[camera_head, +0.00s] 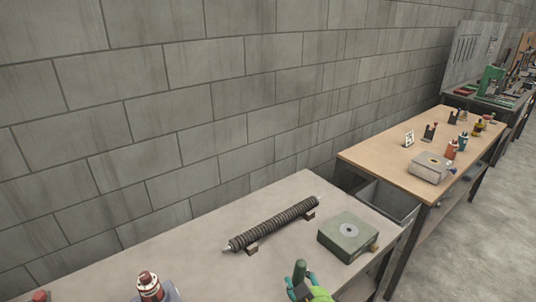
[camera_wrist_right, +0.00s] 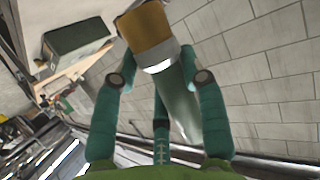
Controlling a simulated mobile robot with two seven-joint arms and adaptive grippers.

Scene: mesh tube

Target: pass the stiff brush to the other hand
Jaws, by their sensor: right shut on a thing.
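The stiff brush (camera_wrist_right: 150,35) has tan bristles, a pale metal band and a dark green handle. In the head view only its dark green handle (camera_head: 300,270) shows, rising from the bottom edge. My right gripper (camera_head: 302,284) is shut on the brush and holds it near the front of the grey table. In the right wrist view the teal fingers of the right gripper (camera_wrist_right: 161,80) stand either side of the handle. My left gripper is in neither view.
A dark ribbed tube (camera_head: 272,224) lies across small brown blocks on the grey table (camera_head: 200,250). A green box (camera_head: 347,237) stands right of it. A red-and-white bottle (camera_head: 150,287) is at lower left. A wooden bench (camera_head: 385,158) stands beyond; a block wall runs behind.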

